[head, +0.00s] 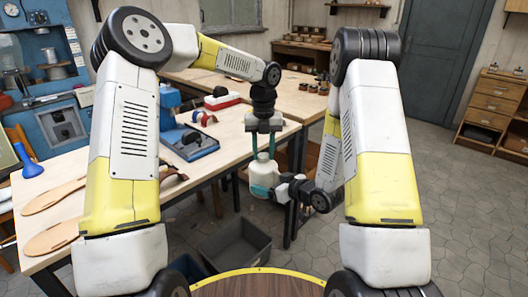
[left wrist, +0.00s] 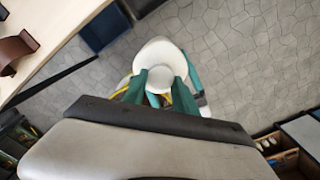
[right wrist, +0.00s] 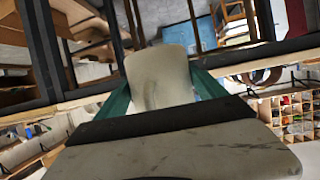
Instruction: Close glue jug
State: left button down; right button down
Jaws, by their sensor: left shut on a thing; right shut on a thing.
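The pale glue jug (head: 262,178) is held in the air beyond the workbench's right end, roughly upright. My left gripper (head: 263,150) points down from above, its green fingers shut on the jug's white cap. In the left wrist view the round white cap (left wrist: 159,76) sits between the fingertips, with the jug's shoulder (left wrist: 157,50) around it. My right gripper (head: 272,188) comes from the right and is shut on the jug's body. In the right wrist view the body (right wrist: 160,75) fills the gap between the green fingers. Whether the cap is seated fully cannot be told.
A grey bin (head: 236,247) stands on the floor below the jug. The floor on the right is clear.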

pick_arm(q)
jog(key=m, duration=0.4)
jog(key=shift+a+m, duration=0.1)
jog(key=shift+m, duration=0.2)
jog(key=m, duration=0.4)
jog(key=shift+w, duration=0.1)
jog(key=c, duration=1)
grip_release()
jog(key=shift+o, duration=0.2)
jog(key=shift+r, duration=0.1)
jog(key=shift+r, duration=2.15)
